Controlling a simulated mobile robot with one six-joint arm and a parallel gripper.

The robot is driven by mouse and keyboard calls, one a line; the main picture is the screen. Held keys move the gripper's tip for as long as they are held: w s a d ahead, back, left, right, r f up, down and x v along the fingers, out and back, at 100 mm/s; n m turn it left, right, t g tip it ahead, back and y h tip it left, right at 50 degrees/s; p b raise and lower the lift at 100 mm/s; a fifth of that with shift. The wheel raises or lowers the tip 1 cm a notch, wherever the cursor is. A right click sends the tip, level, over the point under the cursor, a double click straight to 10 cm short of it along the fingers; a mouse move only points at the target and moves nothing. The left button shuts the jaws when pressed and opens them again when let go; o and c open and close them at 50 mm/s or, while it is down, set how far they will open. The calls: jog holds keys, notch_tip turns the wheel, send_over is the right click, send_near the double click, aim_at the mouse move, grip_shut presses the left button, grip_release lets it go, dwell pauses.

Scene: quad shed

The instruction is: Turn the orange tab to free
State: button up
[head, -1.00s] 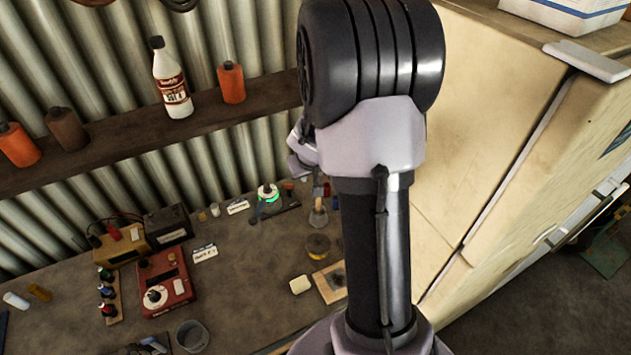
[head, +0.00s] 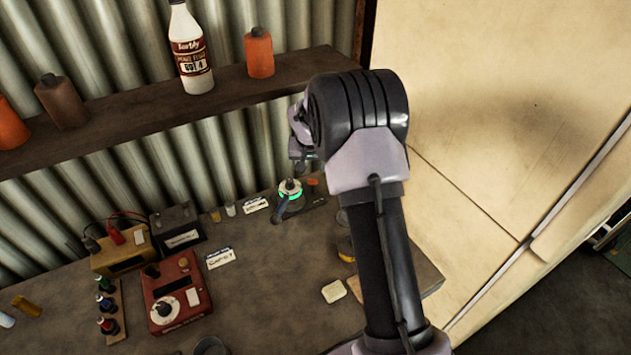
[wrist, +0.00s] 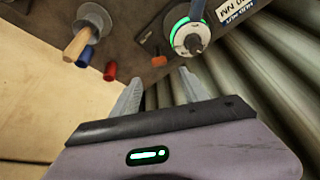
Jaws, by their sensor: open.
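A small orange piece, seemingly the orange tab (head: 312,182), is at the back of the bench beside a pale round-topped device with a green glowing ring (head: 290,190). In the wrist view the orange tab (wrist: 159,61) lies just beyond and between my fingertips, and the ringed device (wrist: 190,38) is up and right of it. The tab's exact shape and setting are too small to tell. My gripper (wrist: 162,73) is open and empty, apart from the tab. In the head view my arm hides most of it.
A wooden-handled tool in a round holder (wrist: 88,32), a red cylinder (wrist: 110,70) and a blue cylinder (wrist: 85,56) stand left of my fingers. A corrugated wall (head: 150,150) and a shelf with bottles (head: 120,110) rise behind the bench. A cream cabinet (head: 480,130) stands right.

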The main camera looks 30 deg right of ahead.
aim_at(313, 179)
jog(key=b+x, duration=0.1)
jog(key=x, duration=0.8)
jog(key=shift+w+d+f, duration=0.15)
jog(key=shift+d+f, duration=0.05)
jog(key=shift+f, duration=0.15)
jog(key=shift+c, duration=0.4)
grip_shut()
